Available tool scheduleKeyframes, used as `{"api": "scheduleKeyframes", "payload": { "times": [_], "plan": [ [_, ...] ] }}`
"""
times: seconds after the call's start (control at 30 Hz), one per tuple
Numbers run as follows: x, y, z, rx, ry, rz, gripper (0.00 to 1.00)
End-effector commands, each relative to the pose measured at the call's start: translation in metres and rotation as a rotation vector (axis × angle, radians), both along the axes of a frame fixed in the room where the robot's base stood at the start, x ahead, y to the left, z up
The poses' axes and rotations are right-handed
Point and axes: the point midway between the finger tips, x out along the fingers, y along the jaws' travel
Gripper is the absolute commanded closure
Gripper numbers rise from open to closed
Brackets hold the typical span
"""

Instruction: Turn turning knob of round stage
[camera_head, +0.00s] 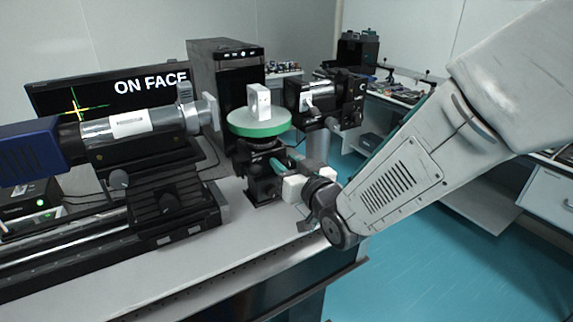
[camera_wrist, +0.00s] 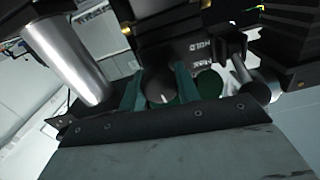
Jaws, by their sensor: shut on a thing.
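The round stage (camera_head: 258,123) has a pale top and a green rim, on a black mount at the table's front edge. A small white block (camera_head: 259,103) stands on its top. My gripper (camera_head: 280,166) reaches the mount from the right, just below the stage. In the wrist view, my gripper's green fingers (camera_wrist: 160,80) are on either side of a dark round turning knob (camera_wrist: 161,90) with a pale mark, and are shut on it. In the head view the knob is hidden by the fingers.
A silver cylinder on a rail (camera_head: 135,125) stands left of the stage. A black instrument (camera_head: 330,100) stands close behind at the right. A monitor (camera_head: 110,98) reads "ON FACE", beside a black computer tower (camera_head: 215,75). Open blue floor (camera_head: 440,260) lies at right.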

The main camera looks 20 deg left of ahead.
Motion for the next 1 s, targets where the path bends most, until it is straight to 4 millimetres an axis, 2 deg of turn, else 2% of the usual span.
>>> {"api": "scheduleKeyframes", "payload": {
  "times": [0.4, 0.43, 0.5, 0.8, 1.0],
  "plan": [
    [0.0, 0.0, 0.0, 0.045, 0.055, 0.0, 0.91],
    [0.0, 0.0, 0.0, 0.045, 0.055, 0.0, 0.6],
    [0.0, 0.0, 0.0, 0.045, 0.053, 0.0, 0.46],
    [-0.001, -0.002, 0.0, 0.045, 0.052, 0.0, 0.46],
    [-0.018, -0.022, 0.0, 0.045, 0.053, -0.001, 0.46]
  ]
}}
